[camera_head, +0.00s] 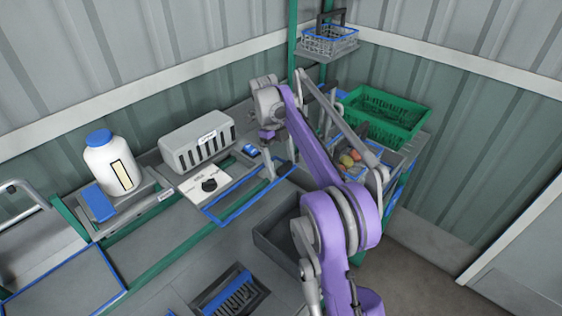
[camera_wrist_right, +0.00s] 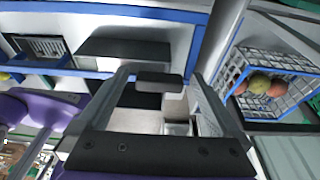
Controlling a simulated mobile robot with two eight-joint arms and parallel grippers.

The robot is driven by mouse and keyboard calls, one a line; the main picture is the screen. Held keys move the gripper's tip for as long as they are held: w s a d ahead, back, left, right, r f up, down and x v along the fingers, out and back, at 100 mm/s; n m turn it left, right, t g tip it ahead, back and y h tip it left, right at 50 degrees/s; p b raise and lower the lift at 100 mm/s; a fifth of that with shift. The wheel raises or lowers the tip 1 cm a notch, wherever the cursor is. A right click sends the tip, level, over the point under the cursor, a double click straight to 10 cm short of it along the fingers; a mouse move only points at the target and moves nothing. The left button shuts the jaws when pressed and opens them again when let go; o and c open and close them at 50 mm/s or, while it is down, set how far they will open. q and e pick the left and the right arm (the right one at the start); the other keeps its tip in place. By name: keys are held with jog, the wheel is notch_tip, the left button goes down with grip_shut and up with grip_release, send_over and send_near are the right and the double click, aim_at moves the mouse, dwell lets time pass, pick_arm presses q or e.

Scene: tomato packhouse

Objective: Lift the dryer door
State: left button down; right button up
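The dryer door appears to be the blue-framed panel (camera_head: 214,218) in the middle of the bench in the head view, beside a white plate with a black dial (camera_head: 209,185). My right gripper (camera_head: 270,176) reaches down over the far right part of this frame. In the right wrist view my right gripper (camera_wrist_right: 162,76) has its two fingers wide apart. A dark bar (camera_wrist_right: 160,81) shows between them, with gaps on both sides; whether it touches a finger is unclear. A blue frame edge (camera_wrist_right: 110,12) crosses the top of that view. My left gripper is not in view.
A grey vented box (camera_head: 197,143) and a white jug with a blue cap (camera_head: 105,165) stand behind and left. A green crate (camera_head: 385,115) stands at the back right, near a basket of tomatoes (camera_wrist_right: 262,88). A grey bin (camera_head: 268,240) is under my purple arm.

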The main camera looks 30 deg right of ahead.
jog(key=shift+r, duration=0.15)
pick_arm(q)
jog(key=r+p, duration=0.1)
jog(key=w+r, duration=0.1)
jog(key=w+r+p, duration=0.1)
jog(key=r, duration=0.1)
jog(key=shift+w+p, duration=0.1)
jog(key=shift+p, duration=0.25)
pick_arm(e)
jog(key=d+v, duration=0.1)
jog(key=v, duration=0.9)
jog(key=shift+a+r, duration=0.3)
jog(key=shift+a, duration=0.15)
jog(key=shift+w+f, duration=0.1)
